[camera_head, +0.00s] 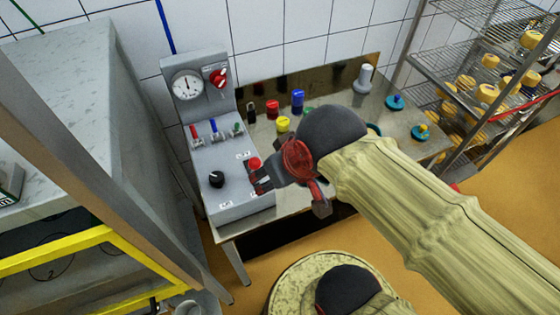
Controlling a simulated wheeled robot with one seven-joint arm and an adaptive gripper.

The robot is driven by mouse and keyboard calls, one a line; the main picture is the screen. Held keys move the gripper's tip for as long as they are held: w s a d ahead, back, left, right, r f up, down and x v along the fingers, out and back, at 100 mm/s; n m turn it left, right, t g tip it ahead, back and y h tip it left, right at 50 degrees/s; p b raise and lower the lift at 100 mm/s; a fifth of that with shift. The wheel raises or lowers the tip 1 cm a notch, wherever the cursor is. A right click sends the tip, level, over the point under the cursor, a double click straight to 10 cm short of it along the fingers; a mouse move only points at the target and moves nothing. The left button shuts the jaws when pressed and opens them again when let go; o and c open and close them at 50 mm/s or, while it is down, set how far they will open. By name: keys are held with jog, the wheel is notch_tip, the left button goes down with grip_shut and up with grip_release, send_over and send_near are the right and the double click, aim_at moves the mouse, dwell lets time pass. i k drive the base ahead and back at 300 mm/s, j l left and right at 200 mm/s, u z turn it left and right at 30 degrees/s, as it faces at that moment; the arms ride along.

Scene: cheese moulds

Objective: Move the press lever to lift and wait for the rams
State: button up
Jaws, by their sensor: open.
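A grey control console (238,203) stands on a table by the tiled wall. Its sloped face carries small levers: a red-handled one (194,132), a blue-handled one (214,126) and a green one (237,129). I cannot tell from any label which is the press lever. A black knob (216,179) and a red round button (254,163) sit lower on the console. A pressure gauge (187,85) and a red rotary switch (217,77) are on the upright back panel. The rams are not identifiable.
Coloured pots, including a red one (272,109) and a blue one (297,100), stand on the table behind my arm. A wire rack (455,60) with several yellow cheeses is at right. A yellow-railed frame (60,252) is at left. My arm hides part of the table.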

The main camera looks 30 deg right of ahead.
aim_at(254, 163)
jog(key=k+l+z, duration=0.7)
jog(key=l, duration=0.15)
